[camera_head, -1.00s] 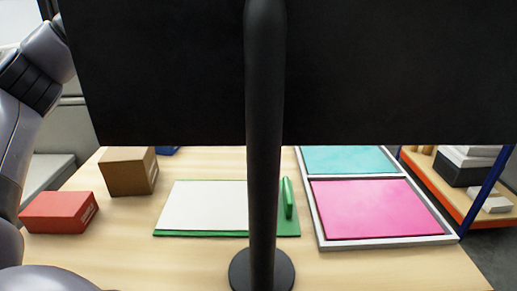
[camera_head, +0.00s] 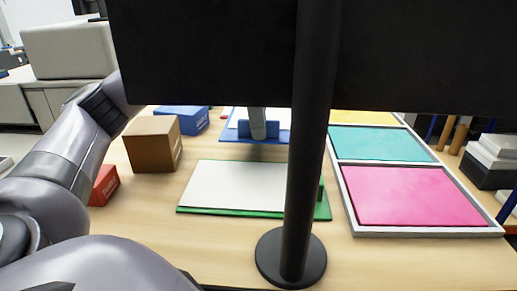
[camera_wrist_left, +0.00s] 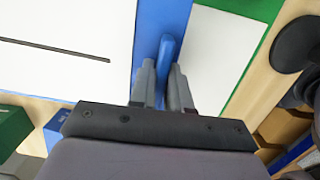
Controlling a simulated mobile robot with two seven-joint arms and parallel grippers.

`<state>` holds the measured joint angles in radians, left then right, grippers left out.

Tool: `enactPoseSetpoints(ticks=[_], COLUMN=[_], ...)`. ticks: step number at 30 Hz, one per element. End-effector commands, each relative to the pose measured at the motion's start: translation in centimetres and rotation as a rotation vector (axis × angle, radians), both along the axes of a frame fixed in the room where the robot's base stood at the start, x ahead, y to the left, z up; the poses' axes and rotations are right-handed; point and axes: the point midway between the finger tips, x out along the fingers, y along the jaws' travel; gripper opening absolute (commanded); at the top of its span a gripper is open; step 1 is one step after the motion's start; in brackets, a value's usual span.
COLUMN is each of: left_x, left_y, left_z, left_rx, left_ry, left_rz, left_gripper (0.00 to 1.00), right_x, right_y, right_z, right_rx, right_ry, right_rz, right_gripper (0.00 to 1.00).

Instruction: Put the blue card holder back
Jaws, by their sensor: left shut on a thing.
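The blue card holder (camera_head: 229,137) lies at the back of the table, behind the green holder, with a white card on it. Its blue edge strip (camera_wrist_left: 150,22) and upright handle (camera_wrist_left: 166,48) show in the left wrist view. My left gripper (camera_wrist_left: 168,82) is shut on that handle, one finger on each side. In the head view my left gripper (camera_head: 258,130) comes down onto the blue holder, partly cut off by the black panel. The holder's far part is hidden there. My right gripper is not in view.
A black panel (camera_head: 220,55) on a post (camera_head: 305,180) blocks the middle. The green holder (camera_head: 240,212) with a white card lies in front. Brown (camera_head: 150,145), red (camera_head: 104,184) and blue (camera_head: 182,119) boxes stand left. A tray frame (camera_head: 425,231) with pink, teal and yellow panels lies right.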

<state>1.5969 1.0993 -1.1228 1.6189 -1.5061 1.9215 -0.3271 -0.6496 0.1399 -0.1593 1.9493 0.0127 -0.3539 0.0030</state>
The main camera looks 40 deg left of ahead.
Motion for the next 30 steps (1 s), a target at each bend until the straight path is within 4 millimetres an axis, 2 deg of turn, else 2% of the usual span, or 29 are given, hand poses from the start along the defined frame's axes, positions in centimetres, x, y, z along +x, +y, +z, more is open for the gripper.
enactPoseSetpoints(ticks=[4, 10, 18, 19, 21, 30], left_x=[0.0, 0.0, 0.0, 0.0, 0.0, 0.0], left_y=[0.0, 0.0, 0.0, 0.0, 0.0, 0.0], left_z=[-1.2, -4.1, -4.7, -4.7, -4.7, -4.6], left_rx=[0.001, 0.000, -0.002, -0.001, -0.001, -0.001], left_ry=[-0.001, 0.000, -0.003, -0.001, -0.001, -0.001], left_rz=[0.000, 0.000, -0.001, -0.001, -0.001, -0.001], left_gripper=[0.00, 0.00, 0.00, 0.20, 0.43, 0.43], right_x=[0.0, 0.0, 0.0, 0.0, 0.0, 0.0], right_y=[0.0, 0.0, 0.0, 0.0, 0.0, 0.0], right_z=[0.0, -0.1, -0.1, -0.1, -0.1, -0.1], right_rx=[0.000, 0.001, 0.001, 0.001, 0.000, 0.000], right_ry=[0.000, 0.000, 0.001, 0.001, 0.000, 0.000], right_rz=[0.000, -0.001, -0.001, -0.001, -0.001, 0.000], right_gripper=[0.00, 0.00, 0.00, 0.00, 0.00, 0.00])
